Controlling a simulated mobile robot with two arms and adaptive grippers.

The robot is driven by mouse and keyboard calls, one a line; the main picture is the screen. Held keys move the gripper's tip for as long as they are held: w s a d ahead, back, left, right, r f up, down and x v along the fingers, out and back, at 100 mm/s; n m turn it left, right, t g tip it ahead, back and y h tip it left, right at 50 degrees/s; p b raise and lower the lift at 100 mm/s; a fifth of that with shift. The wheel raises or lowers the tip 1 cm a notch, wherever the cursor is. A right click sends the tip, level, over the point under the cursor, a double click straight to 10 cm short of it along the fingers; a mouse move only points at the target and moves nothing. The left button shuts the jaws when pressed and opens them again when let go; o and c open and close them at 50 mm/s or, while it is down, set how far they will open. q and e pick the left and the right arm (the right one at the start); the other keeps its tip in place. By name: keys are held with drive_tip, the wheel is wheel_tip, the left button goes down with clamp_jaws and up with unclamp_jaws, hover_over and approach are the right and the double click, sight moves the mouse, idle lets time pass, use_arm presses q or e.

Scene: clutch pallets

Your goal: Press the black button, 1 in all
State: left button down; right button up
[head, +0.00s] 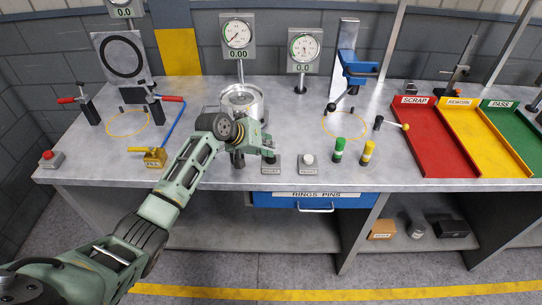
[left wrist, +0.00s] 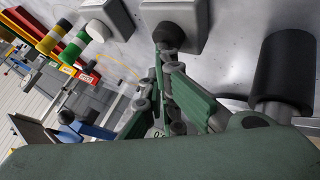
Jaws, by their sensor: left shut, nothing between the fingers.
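The black button (left wrist: 168,35) sits on a grey box (left wrist: 192,14) in the left wrist view. In the head view its labelled grey box (head: 271,168) stands near the bench's front edge, with the cap mostly covered by my gripper. My left gripper (head: 268,150) is shut and empty, with its fingertips right at the black button. In the left wrist view the closed fingertips (left wrist: 163,52) overlap the button's lower edge; I cannot tell whether they touch it. My right gripper is in neither view.
A white button box (head: 308,163) stands just right. Green (head: 339,150) and yellow (head: 367,153) cylinders stand beyond it. A silver pot (head: 242,100) is behind my gripper.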

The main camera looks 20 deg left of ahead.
use_arm(q)
drive_tip(key=shift+r+p, duration=0.55)
drive_tip(key=shift+r, duration=0.2)
wheel_tip(320, 180, up, 5)
drive_tip(key=p, duration=0.5)
idle(0.5)
